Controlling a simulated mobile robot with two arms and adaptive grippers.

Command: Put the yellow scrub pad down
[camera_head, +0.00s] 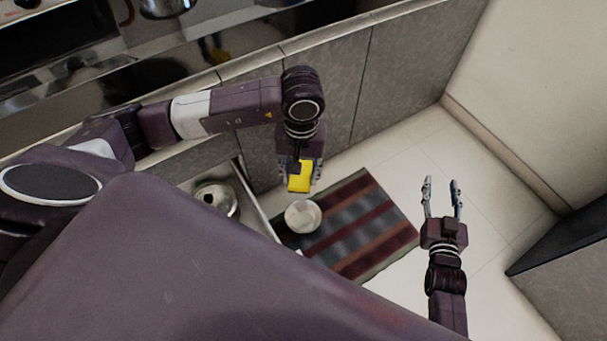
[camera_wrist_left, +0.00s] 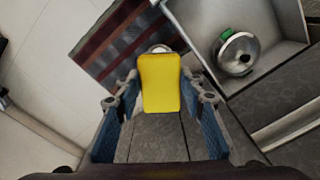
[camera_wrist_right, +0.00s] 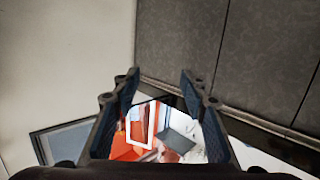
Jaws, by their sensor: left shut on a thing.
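The yellow scrub pad (camera_head: 299,182) is between the fingers of my left gripper (camera_head: 300,178), held up in front of the grey cabinet fronts. In the left wrist view the flat yellow pad (camera_wrist_left: 160,82) lies between the two blue-padded fingers of the left gripper (camera_wrist_left: 160,90). My right gripper (camera_head: 442,190) is open and empty over the pale floor tiles at the right. Its two fingers are spread apart with nothing between them in the right wrist view (camera_wrist_right: 161,85).
A striped mat (camera_head: 362,228) lies on the tiled floor. A white round bowl (camera_head: 303,216) shows over its left part. An open drawer (camera_head: 258,212) holds a metal pot (camera_head: 216,199). Grey cabinets (camera_head: 400,65) line the back. A dark-topped unit (camera_head: 567,235) stands at the right.

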